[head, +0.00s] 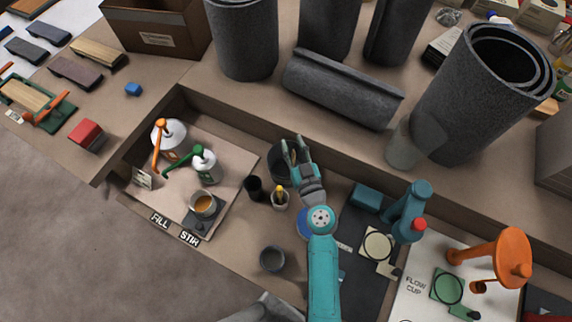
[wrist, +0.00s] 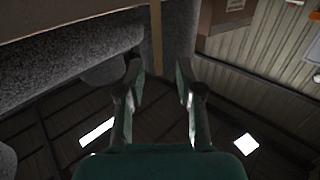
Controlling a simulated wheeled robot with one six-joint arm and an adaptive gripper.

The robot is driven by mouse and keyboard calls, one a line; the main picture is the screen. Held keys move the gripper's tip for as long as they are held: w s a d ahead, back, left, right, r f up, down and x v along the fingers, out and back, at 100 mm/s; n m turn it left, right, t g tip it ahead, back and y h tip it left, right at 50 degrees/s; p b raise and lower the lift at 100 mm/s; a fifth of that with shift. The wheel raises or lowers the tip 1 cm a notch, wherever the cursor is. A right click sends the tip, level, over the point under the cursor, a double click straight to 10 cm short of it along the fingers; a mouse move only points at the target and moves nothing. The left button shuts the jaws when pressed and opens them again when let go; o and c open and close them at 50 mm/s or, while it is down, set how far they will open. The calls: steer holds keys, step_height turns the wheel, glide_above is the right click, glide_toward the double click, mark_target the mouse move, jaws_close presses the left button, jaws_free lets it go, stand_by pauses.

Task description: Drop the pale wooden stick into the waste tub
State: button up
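My gripper (head: 296,146) is raised above the sunken bench, with its fingers apart and nothing seen between them. In the wrist view the open fingers (wrist: 159,82) point towards grey rolls and the dark roof. A dark round tub (head: 279,168), which looks like the waste tub, is partly hidden behind my gripper in the head view. Its inside cannot be made out. I cannot make out the pale wooden stick for certain in either view. A small pale cup (head: 280,203) with a yellow-topped item in it stands just in front of the tub.
A small black cup (head: 254,188) stands left of the pale cup. A grey cup (head: 272,258) stands in front. Grey rolls (head: 341,88) line the raised back ledge. A teal device (head: 408,212) stands at the right.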

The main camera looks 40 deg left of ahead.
step_height(320, 180, up, 10)
stand_by(0.8)
stand_by(0.3)
steer(key=s+d+f+m+t+h, duration=0.2)
steer(key=s+d+f+h, duration=0.1)
steer(key=d, duration=0.6)
steer(key=s+d+f+m+t+h, duration=0.1)
steer(key=s+d+f+m+h, duration=0.2)
steer(key=d, duration=0.7)
steer(key=s+d+f+m+t+h, duration=0.2)
steer(key=s+d+f, duration=0.15)
steer(key=d, duration=0.55)
steer(key=s+d+m+h, duration=0.3)
steer(key=s+d+h, duration=0.1)
steer(key=s+d, duration=0.7)
steer(key=s+d+r+m+h, duration=0.1)
steer(key=s+d+r+h, duration=0.2)
steer(key=s+d+r, duration=0.2)
steer(key=shift+s+d+r+m+t, duration=0.35)
steer(key=shift+s+r, duration=1.2)
steer(key=shift+s, duration=1)
